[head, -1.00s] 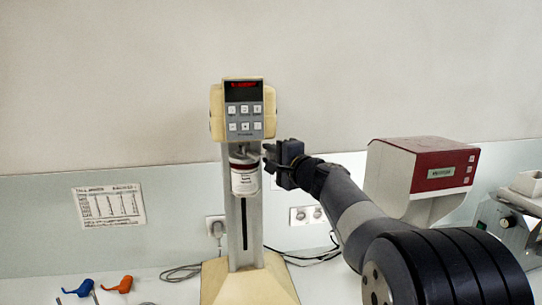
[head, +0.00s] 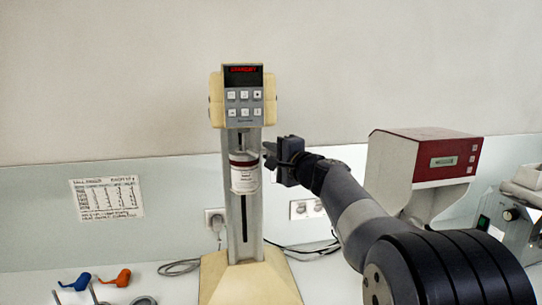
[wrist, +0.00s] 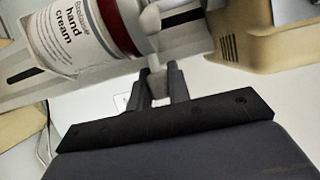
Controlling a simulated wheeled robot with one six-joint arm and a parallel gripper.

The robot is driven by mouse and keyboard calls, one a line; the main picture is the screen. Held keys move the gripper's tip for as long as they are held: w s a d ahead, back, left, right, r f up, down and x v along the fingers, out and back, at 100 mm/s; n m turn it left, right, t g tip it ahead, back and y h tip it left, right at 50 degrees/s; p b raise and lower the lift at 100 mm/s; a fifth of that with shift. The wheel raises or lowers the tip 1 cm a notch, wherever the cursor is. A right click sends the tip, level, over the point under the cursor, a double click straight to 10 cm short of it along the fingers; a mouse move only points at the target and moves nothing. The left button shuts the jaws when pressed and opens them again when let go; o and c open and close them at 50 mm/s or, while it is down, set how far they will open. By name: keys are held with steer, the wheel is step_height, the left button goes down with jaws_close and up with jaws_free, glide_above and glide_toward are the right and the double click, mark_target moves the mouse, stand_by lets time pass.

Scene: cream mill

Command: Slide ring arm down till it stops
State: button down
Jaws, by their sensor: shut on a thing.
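The cream-coloured mill (head: 236,110) stands upright on a broad base (head: 250,282), with a slotted grey column (head: 254,220). A jar labelled hand cream (head: 244,178) with a dark red band hangs at the column below the keypad head; it also shows in the wrist view (wrist: 75,35). The ring arm (wrist: 152,42) is a pale piece beside the jar's red band. My gripper (wrist: 157,84) is shut on its end, at the jar's right in the head view (head: 268,158). The ring itself is mostly hidden. Empty slot shows below the jar.
A red and white machine (head: 425,165) stands to the right, close behind my arm. Blue (head: 75,282) and orange (head: 117,279) tools lie on the bench at front left. A cable (head: 180,267) runs behind the base. A printed sheet (head: 106,199) hangs on the wall.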

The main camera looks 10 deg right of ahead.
steer(key=shift+f+b, duration=1.85)
steer(key=shift+b, duration=0.1)
steer(key=c, duration=1.3)
jaws_free()
steer(key=shift+r, duration=0.1)
steer(key=shift+s, duration=0.1)
steer(key=b+v, duration=0.3)
steer(key=v, duration=0.7)
steer(key=shift+s+d, duration=0.2)
steer(key=shift+s, duration=0.1)
